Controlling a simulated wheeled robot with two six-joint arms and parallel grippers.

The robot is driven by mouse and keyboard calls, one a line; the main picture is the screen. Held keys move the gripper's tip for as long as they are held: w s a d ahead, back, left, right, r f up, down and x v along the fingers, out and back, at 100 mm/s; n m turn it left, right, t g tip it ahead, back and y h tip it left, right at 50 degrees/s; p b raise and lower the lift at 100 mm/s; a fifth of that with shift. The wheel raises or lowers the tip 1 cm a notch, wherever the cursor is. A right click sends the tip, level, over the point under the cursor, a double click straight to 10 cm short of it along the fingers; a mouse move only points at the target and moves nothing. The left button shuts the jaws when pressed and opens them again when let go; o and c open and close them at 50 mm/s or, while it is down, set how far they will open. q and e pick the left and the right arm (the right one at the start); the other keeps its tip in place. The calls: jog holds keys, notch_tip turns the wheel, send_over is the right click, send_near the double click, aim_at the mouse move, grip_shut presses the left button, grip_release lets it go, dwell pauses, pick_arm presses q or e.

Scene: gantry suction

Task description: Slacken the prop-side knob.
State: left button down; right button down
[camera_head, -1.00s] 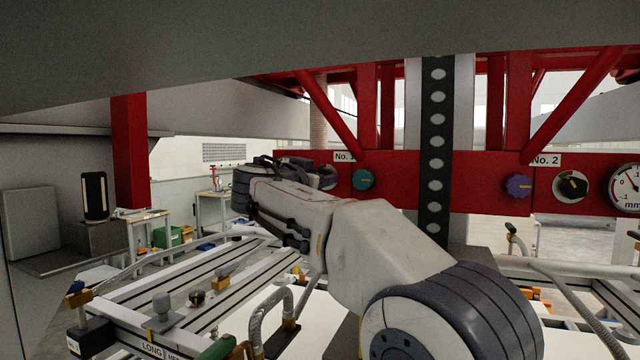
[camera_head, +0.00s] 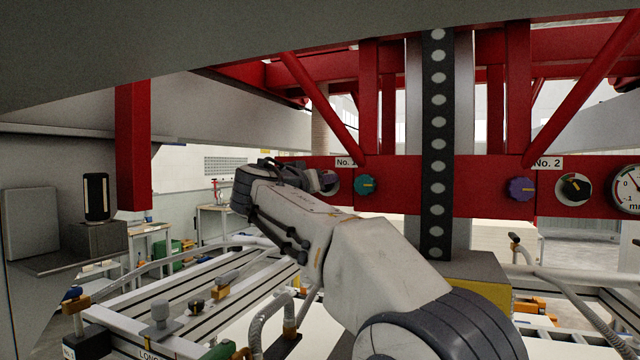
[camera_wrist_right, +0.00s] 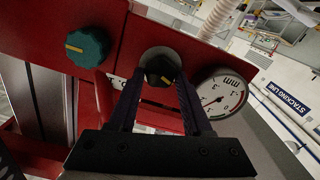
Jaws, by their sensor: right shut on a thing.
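My right gripper (camera_wrist_right: 159,78) is shut on a black knob (camera_wrist_right: 160,66) with a yellow pointer mark, one dark finger on each side of it. The knob sits in a pale round plate on the red beam. In the head view, my arm and wrist largely hide this knob at the left part of the beam, near the "No. 1" label (camera_head: 346,162). A teal knob (camera_head: 366,187) with a yellow mark is beside it; it also shows in the wrist view (camera_wrist_right: 87,47). I cannot tell from a label which knob is prop-side. My left gripper is not in view.
A gauge (camera_wrist_right: 220,94) is close beside the held knob. Farther right on the red beam (camera_head: 470,185) are a purple knob (camera_head: 520,188), another black knob (camera_head: 574,188) and a second gauge (camera_head: 628,190). A dotted black strip (camera_head: 437,120) crosses the beam. Rails and hoses lie below.

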jog(key=shift+f, duration=0.1)
jog(key=shift+c, duration=1.7)
grip_release()
jog(key=shift+w+d, duration=0.1)
jog(key=b+v, duration=0.5)
jog(key=v, duration=0.5)
jog(key=shift+s, duration=0.25)
jog(key=shift+f, duration=0.1)
